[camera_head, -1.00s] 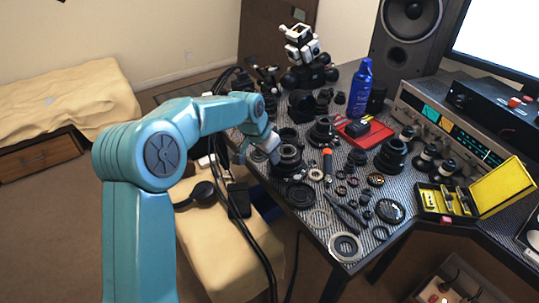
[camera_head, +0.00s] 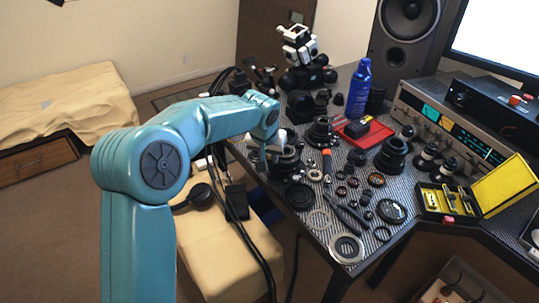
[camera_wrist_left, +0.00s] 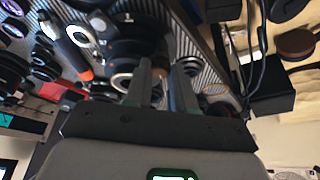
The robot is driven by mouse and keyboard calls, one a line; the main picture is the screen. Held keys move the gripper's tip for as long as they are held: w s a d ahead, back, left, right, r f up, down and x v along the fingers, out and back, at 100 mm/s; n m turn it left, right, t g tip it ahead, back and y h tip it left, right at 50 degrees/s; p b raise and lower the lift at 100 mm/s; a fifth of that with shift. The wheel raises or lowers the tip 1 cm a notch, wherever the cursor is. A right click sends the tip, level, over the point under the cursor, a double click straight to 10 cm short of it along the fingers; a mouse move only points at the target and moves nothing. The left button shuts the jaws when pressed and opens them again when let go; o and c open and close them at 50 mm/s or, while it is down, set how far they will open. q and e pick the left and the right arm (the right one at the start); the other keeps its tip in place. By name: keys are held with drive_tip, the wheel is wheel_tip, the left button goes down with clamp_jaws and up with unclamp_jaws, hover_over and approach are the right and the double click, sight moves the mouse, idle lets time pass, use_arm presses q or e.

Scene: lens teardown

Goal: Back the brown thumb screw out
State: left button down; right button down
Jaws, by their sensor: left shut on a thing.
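My left gripper (camera_head: 270,158) is at the left side of a black lens body (camera_head: 286,161) on the dark patterned table. In the left wrist view its two fingers (camera_wrist_left: 164,78) point at the black lens body (camera_wrist_left: 128,48) and stand close together. My right gripper is in neither view.
Loose rings and small lens parts lie right of the lens, with an orange-tipped screwdriver (camera_head: 327,164) beside it. A red tray (camera_head: 372,136), a blue spray can (camera_head: 359,92) and a yellow box (camera_head: 477,190) stand farther right. Cables hang at the table's left edge.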

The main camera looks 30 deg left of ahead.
use_arm(q)
drive_tip(key=c, duration=0.9)
unclamp_jaws()
drive_tip(key=shift+c, duration=0.2)
